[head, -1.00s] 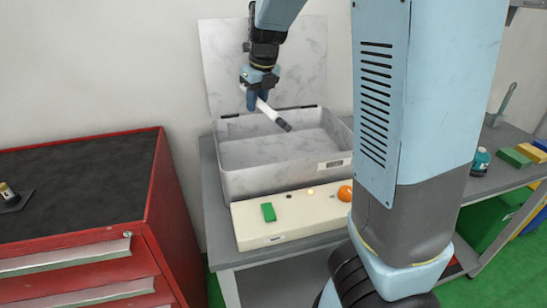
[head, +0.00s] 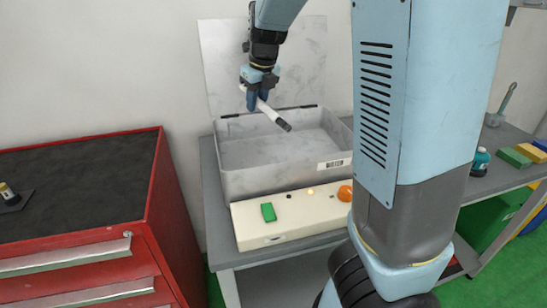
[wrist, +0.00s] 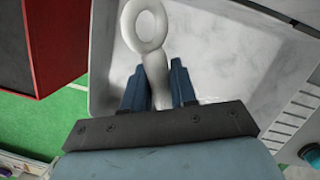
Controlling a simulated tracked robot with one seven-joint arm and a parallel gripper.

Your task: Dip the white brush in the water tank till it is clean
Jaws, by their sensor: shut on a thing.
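My gripper (head: 257,101) is shut on the white brush (head: 266,108). The brush slants down to the right in the head view, and its lower end is dark. The open water tank (head: 250,186) is a grey metal box on the bench, with its lid (head: 225,50) raised against the wall. The brush is above the tank, apart from its floor. In the wrist view the white handle with its ring end (wrist: 145,27) passes between my blue fingers (wrist: 158,88). The brush's far tip is hidden there. I cannot make out a water surface.
A cream control box (head: 290,226) with a green switch (head: 268,212) and an orange knob (head: 345,193) stands before the tank. A red cabinet (head: 160,190) is at left. Coloured blocks (head: 515,158) and a teal bottle (head: 480,161) stand on the right bench.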

